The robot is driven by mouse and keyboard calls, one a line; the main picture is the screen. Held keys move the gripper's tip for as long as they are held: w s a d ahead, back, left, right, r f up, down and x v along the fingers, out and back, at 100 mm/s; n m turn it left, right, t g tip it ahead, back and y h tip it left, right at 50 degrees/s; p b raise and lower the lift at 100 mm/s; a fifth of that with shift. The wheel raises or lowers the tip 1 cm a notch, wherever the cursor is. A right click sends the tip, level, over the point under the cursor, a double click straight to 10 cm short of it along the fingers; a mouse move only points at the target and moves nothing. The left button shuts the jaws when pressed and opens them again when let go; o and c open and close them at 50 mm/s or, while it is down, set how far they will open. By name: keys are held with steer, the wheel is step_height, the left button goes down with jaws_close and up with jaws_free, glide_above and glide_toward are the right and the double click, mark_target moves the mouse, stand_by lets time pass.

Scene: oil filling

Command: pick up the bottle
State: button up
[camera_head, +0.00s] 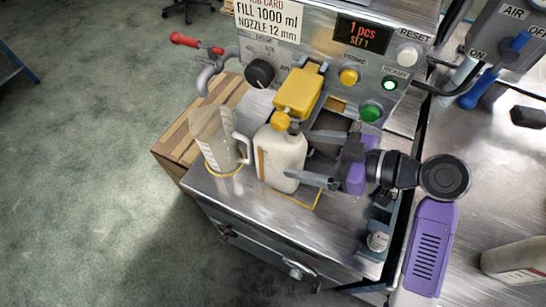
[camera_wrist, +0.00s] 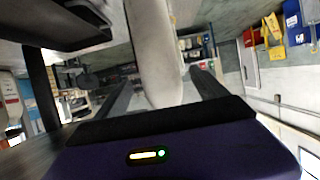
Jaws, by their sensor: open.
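The bottle (camera_head: 279,160) is white with a yellow cap. It stands upright on the machine's steel shelf, on a yellow-edged spot under the yellow filling head. My gripper (camera_head: 305,157) comes in from the right in the head view, its two fingers spread on either side of the bottle. In the wrist view the pale bottle body (camera_wrist: 154,60) runs down between the open fingers (camera_wrist: 160,98). The fingers look apart from the bottle; I cannot tell whether either one touches it.
A clear measuring jug (camera_head: 215,140) stands just left of the bottle. The yellow filling head (camera_head: 298,92) is close above and behind. The control panel (camera_head: 330,60) rises at the back. Another bottle (camera_head: 518,262) lies on the bench at right. Open floor is at left.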

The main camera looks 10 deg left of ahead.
mark_target(280, 151)
steer(key=shift+f+p+x, duration=0.15)
steer(key=shift+p+x, duration=0.25)
steer(key=shift+x, duration=1.35)
steer(key=shift+f+p+x, duration=0.15)
steer(key=shift+p+x, duration=0.25)
steer(key=shift+x, duration=1.35)
steer(key=shift+s+d, duration=0.1)
jaws_close()
steer(key=shift+r, duration=0.15)
